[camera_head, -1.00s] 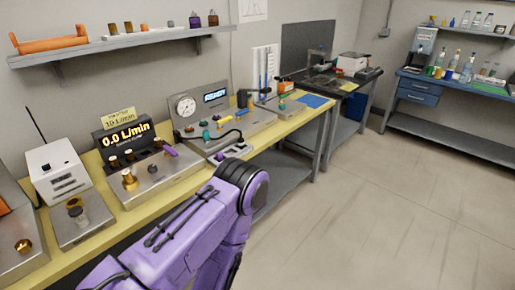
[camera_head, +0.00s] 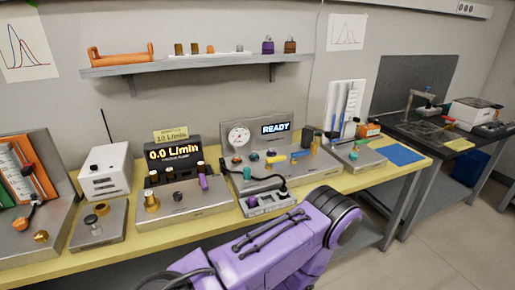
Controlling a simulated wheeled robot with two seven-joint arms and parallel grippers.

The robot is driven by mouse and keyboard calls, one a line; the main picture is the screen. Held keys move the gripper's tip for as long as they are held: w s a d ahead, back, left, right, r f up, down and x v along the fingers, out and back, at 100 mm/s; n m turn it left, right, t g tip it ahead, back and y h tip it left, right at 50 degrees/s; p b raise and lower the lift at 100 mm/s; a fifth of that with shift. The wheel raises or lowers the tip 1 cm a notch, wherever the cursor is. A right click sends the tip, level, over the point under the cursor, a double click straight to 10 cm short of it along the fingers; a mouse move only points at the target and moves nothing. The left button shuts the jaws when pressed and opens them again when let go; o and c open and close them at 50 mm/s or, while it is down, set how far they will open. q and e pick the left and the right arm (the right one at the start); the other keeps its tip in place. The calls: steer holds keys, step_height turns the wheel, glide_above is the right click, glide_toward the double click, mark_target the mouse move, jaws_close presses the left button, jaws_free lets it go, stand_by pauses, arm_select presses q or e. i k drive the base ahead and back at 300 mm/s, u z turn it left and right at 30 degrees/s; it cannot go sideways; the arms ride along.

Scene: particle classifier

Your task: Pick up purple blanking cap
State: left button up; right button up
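A small purple piece (camera_head: 203,182), which looks like the purple blanking cap, sits at the right of the flow unit (camera_head: 185,205) with the "0.0 L/min" display. It is too small to see how it is seated. One of my purple arms crosses the bottom middle of the view, in front of the bench. Its gripper is hidden or out of frame, and the other arm does not show. No gripper is seen near the purple piece.
The yellow bench (camera_head: 225,225) runs along the wall, crowded with devices. A panel reading "READY" (camera_head: 262,143) stands right of the flow unit; a white box (camera_head: 105,172) stands left. A wall shelf (camera_head: 200,63) hangs above. A dark table (camera_head: 440,138) stands at the right.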

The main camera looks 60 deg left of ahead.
mark_target(252, 200)
steer(key=u, duration=0.5)
steer(key=i, duration=0.75)
steer(key=u, duration=0.8)
